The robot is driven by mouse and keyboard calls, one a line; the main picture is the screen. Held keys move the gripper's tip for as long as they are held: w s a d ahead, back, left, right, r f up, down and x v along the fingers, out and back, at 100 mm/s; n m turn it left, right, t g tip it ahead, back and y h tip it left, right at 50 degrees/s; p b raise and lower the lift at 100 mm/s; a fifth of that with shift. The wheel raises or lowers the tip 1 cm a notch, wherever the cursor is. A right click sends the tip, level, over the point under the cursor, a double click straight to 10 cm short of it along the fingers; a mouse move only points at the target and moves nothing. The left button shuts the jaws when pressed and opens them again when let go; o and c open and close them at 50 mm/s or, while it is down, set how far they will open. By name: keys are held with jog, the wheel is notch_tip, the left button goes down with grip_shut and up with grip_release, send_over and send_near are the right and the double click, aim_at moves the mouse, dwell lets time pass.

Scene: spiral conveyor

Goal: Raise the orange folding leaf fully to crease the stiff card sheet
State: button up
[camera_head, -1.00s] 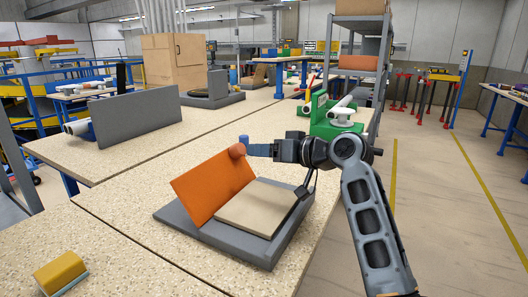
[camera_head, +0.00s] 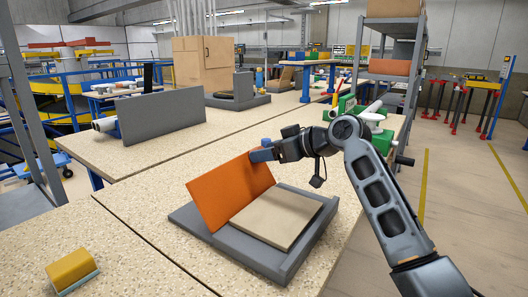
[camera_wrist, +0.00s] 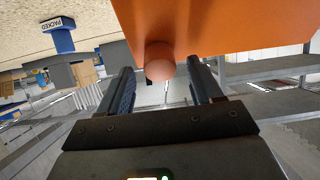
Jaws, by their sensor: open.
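The orange folding leaf (camera_head: 228,195) stands steeply raised along the left side of its grey base (camera_head: 255,258), its top leaning left. The beige card sheet (camera_head: 277,218) lies on the base to the right of the leaf; I cannot make out a crease. My gripper (camera_head: 260,154) is at the leaf's upper right corner. In the wrist view, the orange leaf (camera_wrist: 220,25) fills the upper right, and its round knob (camera_wrist: 160,62) sits between the tips of my open gripper (camera_wrist: 160,72). The knob is hidden in the head view.
A grey upright panel (camera_head: 160,120) stands on the table at the back left. A yellow block (camera_head: 72,268) lies at the front left. A green machine (camera_head: 384,138) stands behind my arm.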

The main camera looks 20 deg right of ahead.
jog(key=shift+x, duration=0.85)
jog(key=shift+c, duration=0.3)
grip_shut()
